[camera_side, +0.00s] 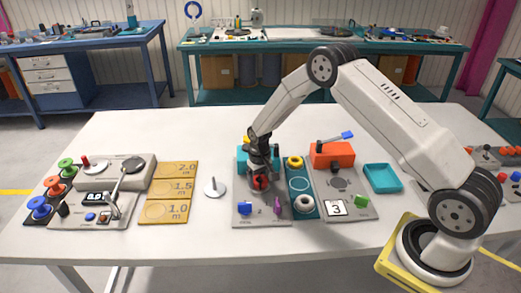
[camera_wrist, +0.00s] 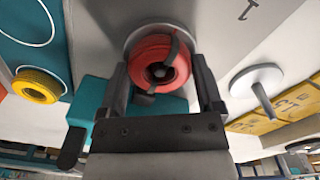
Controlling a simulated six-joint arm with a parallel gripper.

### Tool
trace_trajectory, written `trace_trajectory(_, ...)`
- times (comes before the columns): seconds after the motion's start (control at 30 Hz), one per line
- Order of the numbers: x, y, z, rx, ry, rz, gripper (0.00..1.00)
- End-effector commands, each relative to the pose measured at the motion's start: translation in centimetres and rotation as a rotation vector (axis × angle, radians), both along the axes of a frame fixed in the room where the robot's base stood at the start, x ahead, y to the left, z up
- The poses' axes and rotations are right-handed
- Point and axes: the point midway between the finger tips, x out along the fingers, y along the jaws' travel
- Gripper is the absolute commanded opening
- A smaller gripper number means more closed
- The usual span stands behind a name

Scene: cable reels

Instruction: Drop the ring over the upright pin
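A red coil (camera_wrist: 160,62) with dark straps sits between the two fingers of my gripper (camera_wrist: 160,75) in the wrist view, over a round grey disc. The fingers stand on either side of the coil; whether they press on it I cannot tell. In the side view my gripper (camera_side: 259,174) points down at the red coil (camera_side: 260,183) on the grey board. An upright pin on a pale round base (camera_side: 214,189) stands left of that board, apart from my gripper and bare. The pin (camera_wrist: 263,95) also shows at the right of the wrist view.
A teal strip (camera_side: 299,184) right of my gripper carries a yellow ring (camera_side: 295,161) and a white ring (camera_side: 304,203). A teal block (camera_wrist: 90,105) is close by my gripper. Yellow length plates (camera_side: 167,188) lie left of the pin. An orange box (camera_side: 332,155) stands at right.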

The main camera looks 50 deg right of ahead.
Motion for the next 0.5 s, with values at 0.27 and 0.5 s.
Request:
trace_trajectory(0.27, 0.1, 0.0, 0.5, -0.001, -0.002, 0.0, 0.15)
trace_trajectory(0.5, 0.1, 0.0, 2.6, -0.001, -0.002, 0.0, 0.15)
